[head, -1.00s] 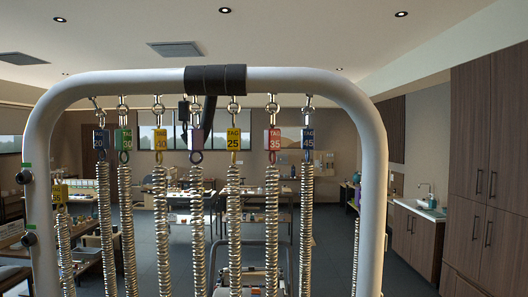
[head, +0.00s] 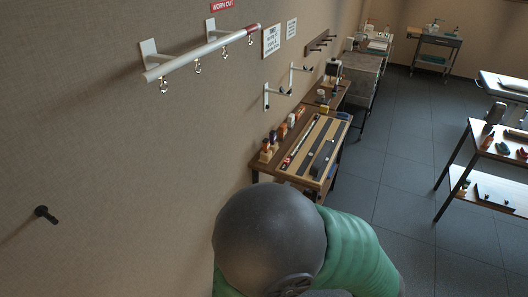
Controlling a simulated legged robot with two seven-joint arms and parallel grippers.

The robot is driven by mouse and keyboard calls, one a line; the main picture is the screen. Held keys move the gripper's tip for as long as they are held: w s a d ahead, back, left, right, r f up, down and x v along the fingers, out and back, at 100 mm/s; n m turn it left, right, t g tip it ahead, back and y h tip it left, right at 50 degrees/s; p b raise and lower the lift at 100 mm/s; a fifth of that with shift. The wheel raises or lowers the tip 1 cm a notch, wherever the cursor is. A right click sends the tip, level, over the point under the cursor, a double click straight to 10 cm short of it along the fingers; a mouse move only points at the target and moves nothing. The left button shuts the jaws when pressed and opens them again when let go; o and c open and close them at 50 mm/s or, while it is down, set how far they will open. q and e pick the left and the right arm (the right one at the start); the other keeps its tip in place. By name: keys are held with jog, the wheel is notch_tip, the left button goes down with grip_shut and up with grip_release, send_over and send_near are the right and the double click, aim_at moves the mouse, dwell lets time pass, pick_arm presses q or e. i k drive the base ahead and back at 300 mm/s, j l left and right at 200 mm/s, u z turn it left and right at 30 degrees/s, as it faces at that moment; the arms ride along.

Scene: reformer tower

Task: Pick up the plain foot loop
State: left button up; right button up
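I cannot make out a plain foot loop in the head view. A white wall rail (head: 205,52) at the upper left carries several small metal hooks, and no loop hangs from them. A dark wall peg (head: 45,214) at the lower left is bare. Two white wall brackets (head: 278,94) with dark tips sit beyond the rail, and I see no loop on them. Neither of my grippers is in view.
A wooden workbench (head: 308,150) with a tray and small items stands along the wall. A shelved table (head: 485,165) stands at the right. Grey floor (head: 390,190) between them is clear. A red "WORN OUT" sign (head: 228,5) is above the rail.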

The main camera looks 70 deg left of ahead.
aim_at(316, 167)
jog(key=u, duration=1.9)
jog(key=i+l+z, duration=0.3)
jog(key=i, duration=1.1)
jog(key=i+l+z, duration=0.1)
jog(key=i+z, duration=0.2)
jog(key=i, duration=1.1)
